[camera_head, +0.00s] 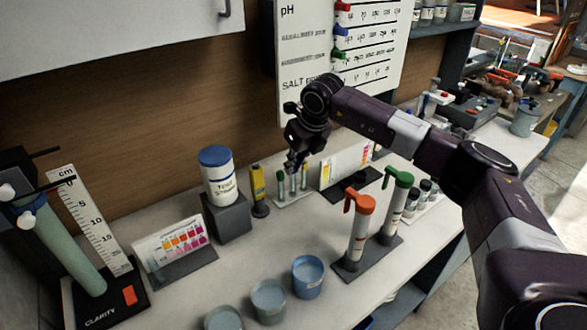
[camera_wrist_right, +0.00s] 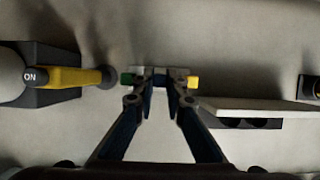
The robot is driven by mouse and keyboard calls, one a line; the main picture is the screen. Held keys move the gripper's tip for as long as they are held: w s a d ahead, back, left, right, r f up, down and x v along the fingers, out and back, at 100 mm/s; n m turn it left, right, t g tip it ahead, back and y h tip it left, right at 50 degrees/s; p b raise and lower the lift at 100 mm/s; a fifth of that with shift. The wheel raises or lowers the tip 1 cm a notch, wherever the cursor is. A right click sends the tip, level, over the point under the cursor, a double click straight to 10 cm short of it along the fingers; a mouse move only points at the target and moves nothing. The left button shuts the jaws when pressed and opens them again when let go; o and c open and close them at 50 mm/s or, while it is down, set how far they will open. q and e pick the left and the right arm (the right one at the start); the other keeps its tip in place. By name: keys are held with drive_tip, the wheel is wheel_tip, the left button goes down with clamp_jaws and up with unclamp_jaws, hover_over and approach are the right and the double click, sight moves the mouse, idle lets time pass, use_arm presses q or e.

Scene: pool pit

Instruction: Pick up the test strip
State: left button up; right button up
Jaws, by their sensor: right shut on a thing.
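My right gripper (camera_head: 292,166) reaches down over a small white stand (camera_head: 294,197) on the counter. In the head view, slim upright pieces stand there, one with a green top (camera_head: 281,177) and one with a yellow top (camera_head: 304,172). In the right wrist view the gripper (camera_wrist_right: 161,76) is shut on a slim piece between the green end (camera_wrist_right: 127,79) and the yellow end (camera_wrist_right: 193,82). This piece seems to be the test strip, mostly hidden by the fingers. At the left edge, my left gripper (camera_head: 52,169) appears partly in view, its dark fingers apart and empty.
A blue-capped test strips bottle (camera_head: 219,181) on a grey block and a yellow meter (camera_head: 258,188) stand left of the stand. A colour card (camera_head: 350,165) stands right. Orange-topped (camera_head: 359,225) and green-topped tubes (camera_head: 395,205) and several cups (camera_head: 308,280) are in front.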

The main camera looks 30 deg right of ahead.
wheel_tip(320, 180, up, 20)
drive_tip(key=b, duration=0.2)
drive_tip(key=shift+f+b, duration=0.15)
drive_tip(key=shift+b, duration=0.25)
